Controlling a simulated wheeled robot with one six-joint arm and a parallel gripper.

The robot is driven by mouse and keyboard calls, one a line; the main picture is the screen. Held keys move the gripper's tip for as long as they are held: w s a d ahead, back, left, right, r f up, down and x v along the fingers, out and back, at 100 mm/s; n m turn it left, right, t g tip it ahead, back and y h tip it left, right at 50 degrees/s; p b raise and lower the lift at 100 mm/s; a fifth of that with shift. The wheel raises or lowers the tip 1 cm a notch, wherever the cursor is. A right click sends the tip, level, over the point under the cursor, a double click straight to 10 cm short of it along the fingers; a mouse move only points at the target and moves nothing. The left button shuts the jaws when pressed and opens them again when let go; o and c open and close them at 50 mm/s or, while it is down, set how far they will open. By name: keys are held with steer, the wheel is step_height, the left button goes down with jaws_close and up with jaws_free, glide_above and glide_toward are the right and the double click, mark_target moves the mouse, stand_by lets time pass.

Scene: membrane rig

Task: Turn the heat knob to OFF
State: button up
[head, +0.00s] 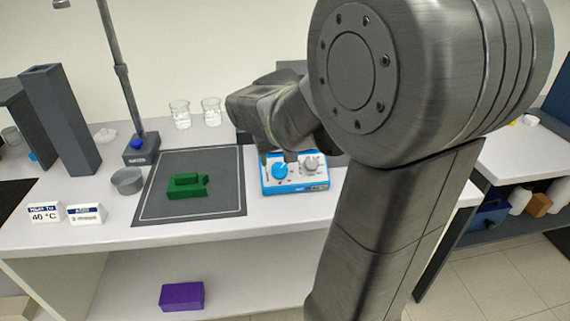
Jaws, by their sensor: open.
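A blue and white hotplate unit (295,186) stands on the bench right of the dark mat. Its front panel has a blue knob (280,172) on the left and a grey knob (311,163) on the right. The panel's small lettering is too small to read, so I cannot tell which knob is heat or where either pointer stands. My gripper (285,154) is at the end of my arm, just above and behind the knobs, and is open. My wrist hides most of it and the back of the unit. I see no contact with a knob.
A dark mat (225,205) holds a green block-like object (187,186). Two glass beakers (180,114) stand behind. A stand with a tall pole (123,75), a grey dish (127,181) and a 40 °C sign (45,213) are at left. A purple box (182,297) lies on the lower shelf.

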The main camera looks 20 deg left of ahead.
mark_target(279, 169)
steer(key=x, duration=0.7)
steer(key=c, duration=1)
steer(key=shift+n, duration=0.4)
steer(key=n+b, duration=0.1)
steer(key=n, duration=0.2)
steer(key=shift+s+t, duration=0.1)
steer(key=shift+t, duration=0.3)
steer(key=n+b, duration=0.1)
steer(key=n, duration=0.3)
steer(key=shift+t+h, duration=0.3)
steer(key=shift+h, duration=0.1)
steer(key=shift+n, duration=0.5)
